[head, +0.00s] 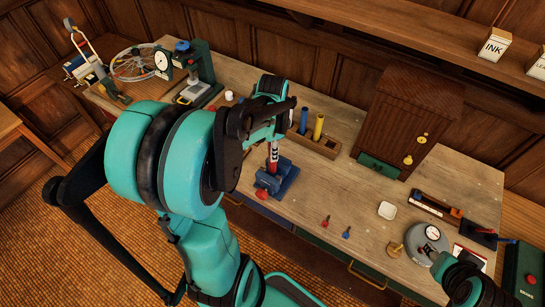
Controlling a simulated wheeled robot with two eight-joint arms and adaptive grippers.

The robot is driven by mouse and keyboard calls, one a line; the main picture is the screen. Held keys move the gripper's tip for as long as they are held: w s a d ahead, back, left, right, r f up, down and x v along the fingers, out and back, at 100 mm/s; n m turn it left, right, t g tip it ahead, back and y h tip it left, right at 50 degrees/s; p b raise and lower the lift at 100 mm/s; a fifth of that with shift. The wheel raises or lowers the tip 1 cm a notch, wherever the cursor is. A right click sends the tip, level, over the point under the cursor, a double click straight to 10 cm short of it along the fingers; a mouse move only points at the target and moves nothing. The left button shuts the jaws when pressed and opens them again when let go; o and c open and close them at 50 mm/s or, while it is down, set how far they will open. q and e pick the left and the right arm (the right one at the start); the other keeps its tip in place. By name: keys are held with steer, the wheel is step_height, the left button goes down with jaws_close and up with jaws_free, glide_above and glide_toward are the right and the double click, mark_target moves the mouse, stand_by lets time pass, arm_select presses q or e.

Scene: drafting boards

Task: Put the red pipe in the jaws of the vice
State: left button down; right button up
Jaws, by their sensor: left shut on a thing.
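The red pipe (273,166) stands about upright over the vice, below my left gripper. My left gripper (274,138) is shut on the red pipe, and its fingers and wrist hide the pipe's upper part. The blue vice (286,178) sits at the front of the bench. The pipe's lower end is at the vice's jaws, but I cannot tell whether it is between them or just above. My right arm shows at the lower right, with its gripper (443,263) only partly visible near a round gauge; its jaws are not clear.
A wooden rack (325,145) holding a blue and a yellow pipe stands behind the vice. A wooden cabinet (405,120) is at the back. A round gauge (432,232), a white dish (387,210) and small red and blue pieces lie at the right. A dial press (195,70) stands at the left.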

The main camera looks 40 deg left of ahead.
arm_select(q)
step_height(320, 180, down, 4)
steer(key=shift+r+b, duration=0.15)
steer(key=shift+b, duration=0.15)
steer(key=shift+r, duration=0.1)
steer(key=c, duration=1.7)
jaws_free()
steer(key=shift+f, duration=0.25)
steer(key=o, duration=0.4)
steer(key=shift+r, duration=0.2)
